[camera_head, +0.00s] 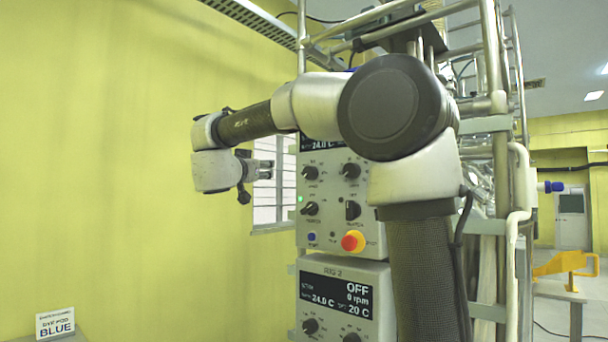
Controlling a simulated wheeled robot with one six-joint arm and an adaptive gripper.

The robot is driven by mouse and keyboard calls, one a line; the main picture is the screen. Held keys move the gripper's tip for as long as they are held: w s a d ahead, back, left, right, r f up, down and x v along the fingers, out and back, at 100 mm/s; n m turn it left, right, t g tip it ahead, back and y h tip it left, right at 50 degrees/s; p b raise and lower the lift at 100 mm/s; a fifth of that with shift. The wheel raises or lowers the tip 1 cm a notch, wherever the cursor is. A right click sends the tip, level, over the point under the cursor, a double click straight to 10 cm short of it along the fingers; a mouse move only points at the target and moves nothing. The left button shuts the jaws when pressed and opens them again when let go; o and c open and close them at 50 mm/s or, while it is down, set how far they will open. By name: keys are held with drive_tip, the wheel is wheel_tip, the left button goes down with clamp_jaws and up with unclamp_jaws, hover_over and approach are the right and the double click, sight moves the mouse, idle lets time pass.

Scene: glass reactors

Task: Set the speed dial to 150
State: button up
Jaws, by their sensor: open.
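My gripper (266,170) is open and empty, left of the upper control box (333,222) and apart from it in the picture. It points right, towards the box's knobs. That box carries several black knobs, including an upper left knob (311,173), an upper right knob (350,171), a lower left knob (310,209) and a lower right one (352,210). Their labels are too small to read, so I cannot tell which is the speed dial.
A red and yellow stop button (352,241) and a blue button (312,238) sit below the knobs. A metal frame (492,60) stands at right. A "BLUE" sign (55,323) is bottom left.

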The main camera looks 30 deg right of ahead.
sight(307, 172)
drive_tip(key=s+d+f+m+g+h, duration=0.1)
drive_tip(key=s+d+m+g+h, duration=0.1)
drive_tip(key=s+d+g+h, duration=0.4)
drive_tip(key=d+y, duration=0.1)
drive_tip(key=d, duration=0.2)
drive_tip(key=d+g+y, duration=0.1)
drive_tip(key=d, duration=0.2)
drive_tip(key=shift+w+d+f+n+g, duration=0.1)
drive_tip(key=shift+w+d+n+g, duration=0.1)
drive_tip(key=shift+d+n+g, duration=0.15)
drive_tip(key=c, duration=1)
